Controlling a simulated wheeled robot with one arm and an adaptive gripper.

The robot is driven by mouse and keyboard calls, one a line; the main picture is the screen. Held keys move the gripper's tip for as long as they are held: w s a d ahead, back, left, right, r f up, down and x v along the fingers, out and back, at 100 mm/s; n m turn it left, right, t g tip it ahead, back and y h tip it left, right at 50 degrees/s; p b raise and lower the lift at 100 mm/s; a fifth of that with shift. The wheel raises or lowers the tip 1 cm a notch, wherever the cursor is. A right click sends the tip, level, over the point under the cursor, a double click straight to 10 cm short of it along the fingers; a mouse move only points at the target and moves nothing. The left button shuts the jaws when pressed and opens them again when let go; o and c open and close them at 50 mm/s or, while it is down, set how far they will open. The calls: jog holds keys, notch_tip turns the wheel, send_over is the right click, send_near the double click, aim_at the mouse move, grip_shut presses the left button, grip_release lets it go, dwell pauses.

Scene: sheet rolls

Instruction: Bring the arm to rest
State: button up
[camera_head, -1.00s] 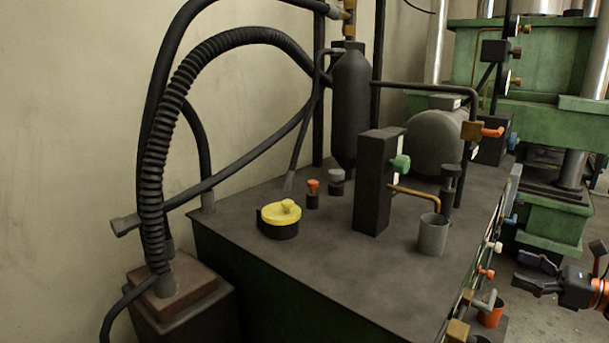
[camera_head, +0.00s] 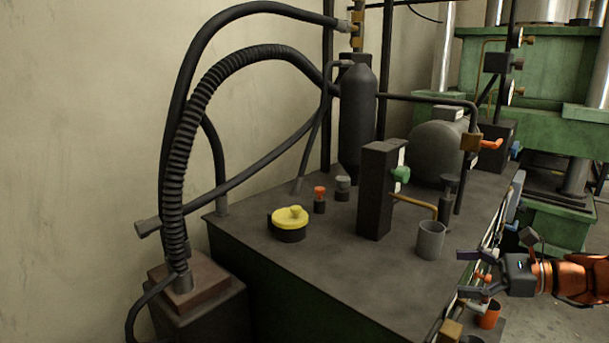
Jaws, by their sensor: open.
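My gripper (camera_head: 466,274) is at the right of the head view, on the end of my orange and black arm, which reaches in from the right edge. Its two dark fingers point left and stand apart, with nothing between them. It is beside the right edge of the dark machine top (camera_head: 330,262), in front of the valves on that side. The grey cup (camera_head: 430,241) on the top is to the left of and above the fingers in the picture, apart from them.
On the machine top stand a yellow-lidded pot (camera_head: 289,222), a dark block with a green knob (camera_head: 376,190) and a black cylinder (camera_head: 357,115). Thick hoses (camera_head: 178,165) arch at the left. An orange cup (camera_head: 489,315) is below my gripper. A green press (camera_head: 540,85) stands behind.

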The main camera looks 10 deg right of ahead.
jog(key=s+a+r+n+g+h+p, duration=0.25)
jog(key=s+a+n+g+p, duration=0.2)
jog(key=a, duration=0.65)
jog(key=s+a+r+n+g+h+p, duration=0.2)
jog(key=s+a+r+n+g+p, duration=0.3)
jog(key=a, duration=0.6)
jog(key=s+d+r+n+h+p, duration=0.1)
jog(key=s+n+h+p, duration=0.3)
jog(key=s, duration=0.5)
jog(key=s+d+r+n+h+p, duration=0.1)
jog(key=s+r+n+h+p, duration=0.1)
jog(key=s+n+h+p, duration=0.3)
jog(key=s+n+p, duration=0.3)
jog(key=s, duration=0.1)
jog(key=shift+s+r, duration=0.35)
jog(key=shift+r, duration=0.05)
jog(key=shift+d+n+g, duration=0.1)
jog(key=shift+n+g, duration=0.15)
